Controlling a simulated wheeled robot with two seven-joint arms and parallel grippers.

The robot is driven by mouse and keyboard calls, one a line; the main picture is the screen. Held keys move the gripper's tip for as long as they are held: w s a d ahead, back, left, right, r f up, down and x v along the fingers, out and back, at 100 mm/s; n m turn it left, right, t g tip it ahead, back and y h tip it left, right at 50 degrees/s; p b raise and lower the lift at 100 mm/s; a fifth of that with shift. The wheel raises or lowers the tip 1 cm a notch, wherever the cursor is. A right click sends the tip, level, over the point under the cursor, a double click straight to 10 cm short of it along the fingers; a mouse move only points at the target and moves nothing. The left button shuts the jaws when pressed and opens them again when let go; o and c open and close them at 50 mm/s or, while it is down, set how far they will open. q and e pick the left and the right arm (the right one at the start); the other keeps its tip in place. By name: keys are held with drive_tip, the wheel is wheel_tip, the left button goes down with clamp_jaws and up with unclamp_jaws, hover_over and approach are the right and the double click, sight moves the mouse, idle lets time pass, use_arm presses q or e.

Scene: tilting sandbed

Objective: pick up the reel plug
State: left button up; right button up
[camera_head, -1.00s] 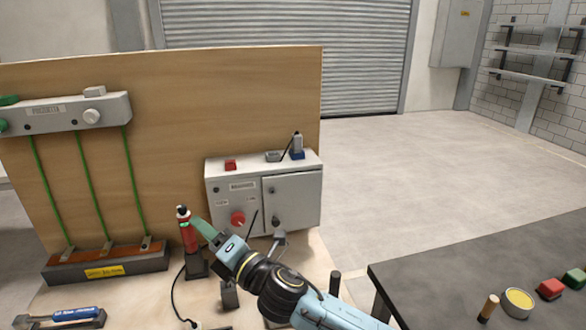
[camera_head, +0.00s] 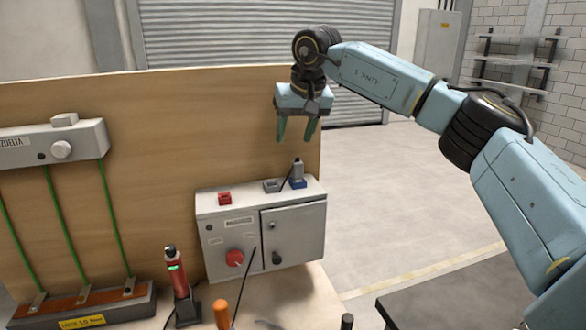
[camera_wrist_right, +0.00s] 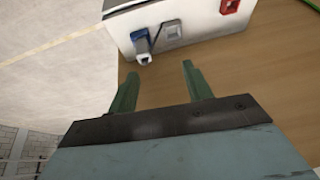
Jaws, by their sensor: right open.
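A grey plug (camera_head: 297,169), which looks like the reel plug, stands upright on the blue socket (camera_head: 298,183) on top of the grey control cabinet (camera_head: 318,196). A thin dark line runs beside it. In the right wrist view the plug (camera_wrist_right: 143,57) shows its pale end, beyond the fingertips and a little left of the gap. My right gripper (camera_head: 296,138) points down above the plug, apart from it. It is open and empty, with both green fingers clear in the right wrist view (camera_wrist_right: 160,73). My left gripper is not in view.
A grey socket (camera_head: 271,186) and a red block (camera_head: 225,198) sit beside the plug on the cabinet. The wooden backboard (camera_head: 170,130) rises behind. A red handheld device (camera_head: 177,272) stands upright at the front. Open floor (camera_head: 390,200) lies to the right.

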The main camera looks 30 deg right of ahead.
sight(299, 161)
drive_tip(key=shift+h, duration=0.5)
drive_tip(key=d+f, duration=0.1)
drive_tip(key=f, duration=0.1)
drive_tip(key=w+d+f, duration=0.1)
drive_tip(key=f, duration=0.1)
drive_tip(key=w+d+f, duration=0.1)
drive_tip(key=shift+w+d+f+p, duration=0.15)
drive_tip(key=shift+d+f+p, duration=0.1)
drive_tip(key=shift+f+p, duration=0.15)
drive_tip(key=p+x, duration=0.1)
drive_tip(key=x, duration=0.4)
drive_tip(key=shift+a+f, duration=0.1)
drive_tip(key=shift+f, duration=0.05)
clamp_jaws()
